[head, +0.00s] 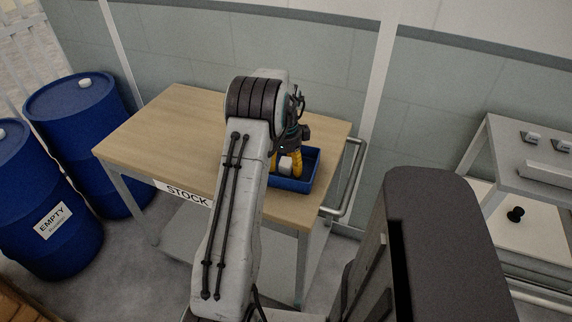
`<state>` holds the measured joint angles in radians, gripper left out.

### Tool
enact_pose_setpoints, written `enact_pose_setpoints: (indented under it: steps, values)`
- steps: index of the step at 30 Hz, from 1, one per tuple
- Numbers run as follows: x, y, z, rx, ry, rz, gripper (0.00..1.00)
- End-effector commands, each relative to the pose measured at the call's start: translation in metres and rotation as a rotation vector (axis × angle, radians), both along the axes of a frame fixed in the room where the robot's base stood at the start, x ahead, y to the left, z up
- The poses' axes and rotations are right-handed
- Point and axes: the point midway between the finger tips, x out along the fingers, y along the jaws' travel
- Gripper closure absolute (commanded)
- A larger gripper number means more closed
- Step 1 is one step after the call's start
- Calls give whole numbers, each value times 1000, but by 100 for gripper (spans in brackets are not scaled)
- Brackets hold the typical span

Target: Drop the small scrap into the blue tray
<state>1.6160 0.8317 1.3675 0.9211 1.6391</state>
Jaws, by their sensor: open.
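The blue tray (292,185) stands on the right part of the wooden table. A small whitish block (286,165), which looks like the scrap, shows at the tray between my gripper's yellow fingers. I cannot tell whether it rests on the tray floor or touches a finger. My gripper (286,167) is open and points down over the tray. My arm crosses the table and hides the tray's left part.
The wooden table (165,125) has a STOCK label (187,195) on its front edge and a metal rail (350,180) at its right. Blue drums (75,120) stand at the left. A grey bench (530,165) stands at the right. The table's left half is clear.

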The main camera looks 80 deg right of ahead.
Motion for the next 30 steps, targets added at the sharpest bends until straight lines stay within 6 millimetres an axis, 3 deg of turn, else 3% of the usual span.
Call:
enact_pose_setpoints:
  steps: [8, 19, 30]
  values:
    - [0, -1, 14, -4, 0, 0, 37]
    - [0, 1, 77, -5, 1, 0, 37]
    - [0, 2, 117, -1, 0, 0, 37]
